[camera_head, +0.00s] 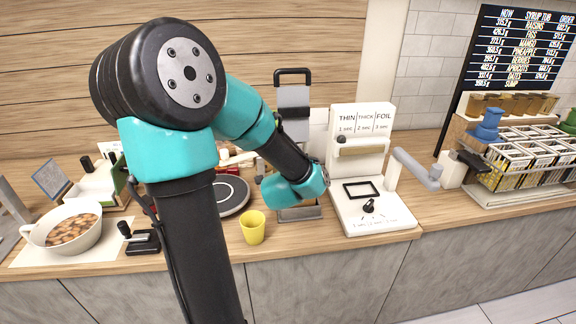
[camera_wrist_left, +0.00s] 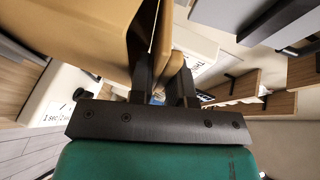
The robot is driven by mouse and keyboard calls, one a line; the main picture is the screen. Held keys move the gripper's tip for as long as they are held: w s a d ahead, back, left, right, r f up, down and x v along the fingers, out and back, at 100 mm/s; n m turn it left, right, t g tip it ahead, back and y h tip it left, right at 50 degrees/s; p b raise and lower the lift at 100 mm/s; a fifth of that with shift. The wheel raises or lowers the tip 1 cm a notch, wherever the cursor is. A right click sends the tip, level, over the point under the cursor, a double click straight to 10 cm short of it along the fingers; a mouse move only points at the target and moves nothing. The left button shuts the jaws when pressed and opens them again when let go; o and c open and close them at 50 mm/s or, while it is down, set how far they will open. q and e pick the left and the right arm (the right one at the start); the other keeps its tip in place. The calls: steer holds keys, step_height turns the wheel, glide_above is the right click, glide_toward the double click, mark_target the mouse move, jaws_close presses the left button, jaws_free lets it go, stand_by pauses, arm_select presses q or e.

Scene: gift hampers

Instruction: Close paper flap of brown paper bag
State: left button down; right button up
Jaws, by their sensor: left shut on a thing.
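The brown paper bag (camera_wrist_left: 75,30) fills the upper left of the left wrist view, close to my fingers. A tan paper flap (camera_wrist_left: 162,40) stands between the two black fingers of my left gripper (camera_wrist_left: 164,78), which is shut on it. In the head view my left arm reaches across the middle to the counter, and its fingertips are hidden. I cannot make out the bag there. My right gripper is not in view.
A white sealing machine (camera_head: 375,212) stands right of my left wrist. A yellow cup (camera_head: 253,228) is near the counter's front edge. A white bowl of brown pieces (camera_head: 72,247) is at the left. A wire rack of boxes (camera_head: 520,180) is at the right.

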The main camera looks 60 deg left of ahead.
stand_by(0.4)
arm_select(q)
steer(key=c, duration=1)
jaws_free()
